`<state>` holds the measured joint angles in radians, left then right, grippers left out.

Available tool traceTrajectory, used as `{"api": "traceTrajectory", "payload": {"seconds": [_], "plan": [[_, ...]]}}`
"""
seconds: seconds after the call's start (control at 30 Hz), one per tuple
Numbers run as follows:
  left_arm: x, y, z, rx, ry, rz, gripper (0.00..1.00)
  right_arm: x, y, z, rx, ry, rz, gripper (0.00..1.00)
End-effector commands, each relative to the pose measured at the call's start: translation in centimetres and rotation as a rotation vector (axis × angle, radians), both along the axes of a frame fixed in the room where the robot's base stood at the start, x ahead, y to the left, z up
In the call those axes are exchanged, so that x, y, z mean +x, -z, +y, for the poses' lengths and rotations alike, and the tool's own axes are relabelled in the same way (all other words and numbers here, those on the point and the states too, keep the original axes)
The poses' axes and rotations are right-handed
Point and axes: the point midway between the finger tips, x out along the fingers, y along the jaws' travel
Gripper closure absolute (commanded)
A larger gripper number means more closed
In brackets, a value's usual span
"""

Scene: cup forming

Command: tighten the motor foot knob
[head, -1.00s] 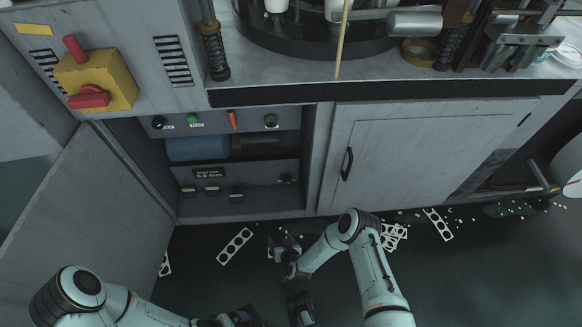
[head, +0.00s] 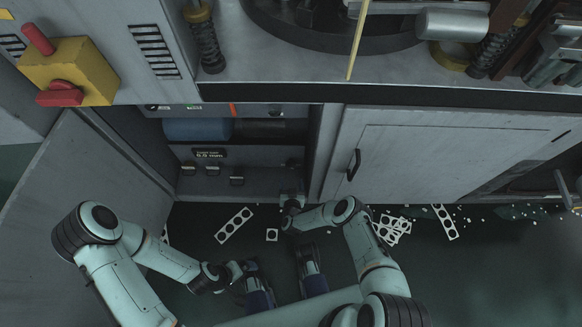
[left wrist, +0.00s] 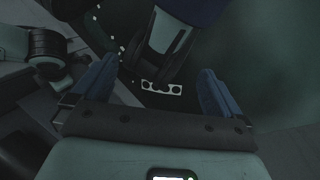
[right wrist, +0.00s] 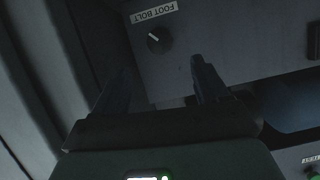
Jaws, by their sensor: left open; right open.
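The motor foot knob is a small round black knob (right wrist: 158,40) with a white pointer line, under a "FOOT BOLT" label (right wrist: 155,12) on a grey panel in the right wrist view. My right gripper (right wrist: 160,66) is open and faces this panel, its dark fingers spread below the knob and apart from it. In the head view my right gripper (head: 291,198) is at the lower right of the open compartment, below the knob's panel. My left gripper (left wrist: 158,72) is open and empty over the floor; in the head view it is low at centre (head: 236,270).
The open compartment has a lower panel with a display (head: 209,153) and several black clamps. A closed cabinet door (head: 430,150) stands to the right, an open door (head: 90,190) to the left. Punched strips (head: 233,226) lie on the dark floor.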

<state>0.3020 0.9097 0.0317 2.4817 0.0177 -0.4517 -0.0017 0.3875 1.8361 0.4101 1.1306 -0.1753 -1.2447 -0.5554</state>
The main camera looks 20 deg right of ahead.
Motion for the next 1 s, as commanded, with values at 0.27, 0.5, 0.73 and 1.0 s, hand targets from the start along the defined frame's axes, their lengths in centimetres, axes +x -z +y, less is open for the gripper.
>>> {"api": "traceTrajectory", "payload": {"seconds": [0.27, 0.5, 0.73, 1.0], "plan": [[4.7, 4.2, 2.2, 0.06, -0.052, -0.123, 0.0, 5.3, 2.8, -1.3, -0.001, 0.0, 0.0, 0.26], [7.6, 6.0, 3.7, 0.097, -0.084, -0.201, 0.0, 8.0, 3.8, -2.0, 0.001, -0.001, 0.001, 0.26], [8.4, 6.3, 4.1, 0.107, -0.092, -0.223, 0.0, 8.8, 3.9, -2.1, 0.0, -0.002, 0.002, 0.26], [8.4, 6.3, 4.1, 0.108, -0.092, -0.224, 0.0, 8.9, 3.8, -2.2, 0.0, -0.002, 0.002, 0.42]]}}
